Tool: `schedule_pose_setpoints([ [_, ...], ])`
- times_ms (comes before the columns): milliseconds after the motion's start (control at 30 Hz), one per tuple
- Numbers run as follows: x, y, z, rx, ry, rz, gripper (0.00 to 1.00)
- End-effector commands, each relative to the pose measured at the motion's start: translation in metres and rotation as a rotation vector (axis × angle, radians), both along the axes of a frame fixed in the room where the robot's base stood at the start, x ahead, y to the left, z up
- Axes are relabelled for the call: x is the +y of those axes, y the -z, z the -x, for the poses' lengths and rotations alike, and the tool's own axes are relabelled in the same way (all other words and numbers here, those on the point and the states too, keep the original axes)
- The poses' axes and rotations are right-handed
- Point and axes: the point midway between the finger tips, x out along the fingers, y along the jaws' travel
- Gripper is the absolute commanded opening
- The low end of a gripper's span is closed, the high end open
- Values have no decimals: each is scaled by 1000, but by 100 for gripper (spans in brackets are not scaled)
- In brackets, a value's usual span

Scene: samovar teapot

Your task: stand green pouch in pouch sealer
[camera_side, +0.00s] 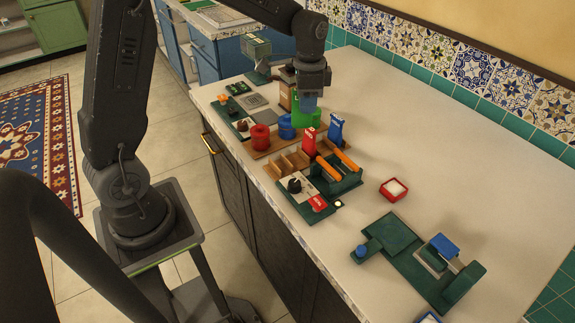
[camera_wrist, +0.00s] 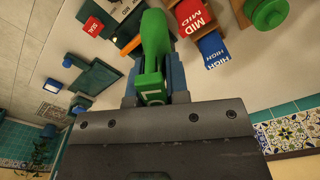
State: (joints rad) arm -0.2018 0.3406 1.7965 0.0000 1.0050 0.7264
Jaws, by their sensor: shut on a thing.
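My gripper (camera_side: 308,103) is over the back of the counter, shut on a green piece (camera_wrist: 151,55) that fills the space between the fingers in the wrist view. I take it to be the green pouch; its lower end is hard to make out. In the side view, green (camera_side: 306,117) shows just under the fingers, but I cannot separate the pouch from a green canister (camera_wrist: 266,12) there. The likely pouch sealer is the dark teal unit with orange bars (camera_side: 338,180), nearer the camera than my gripper. A red SEAL piece (camera_side: 319,203) is beside it.
A red MID block (camera_side: 309,141) and a blue HIGH block (camera_side: 336,129) stand between my gripper and the teal unit. Red (camera_side: 260,136) and blue (camera_side: 286,127) canisters are close by. A red tray (camera_side: 393,189) and another teal device (camera_side: 420,262) are to the right.

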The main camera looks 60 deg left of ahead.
Motion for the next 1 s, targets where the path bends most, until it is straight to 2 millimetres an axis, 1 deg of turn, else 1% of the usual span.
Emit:
schedule_pose_setpoints([
  [33, 13, 2, 8, 0, 59, 0, 0],
  [200, 46, 11, 36, 0, 299, 0, 0],
  [400, 78, 21, 71, 0, 583, 0, 0],
  [500, 91, 26, 89, 0, 719, 0, 0],
  [700, 107, 33, 117, 0, 933, 0, 0],
  [833, 111, 36, 127, 0, 1011, 1, 0],
  [1000, 112, 37, 130, -1, 1047, -1, 0],
])
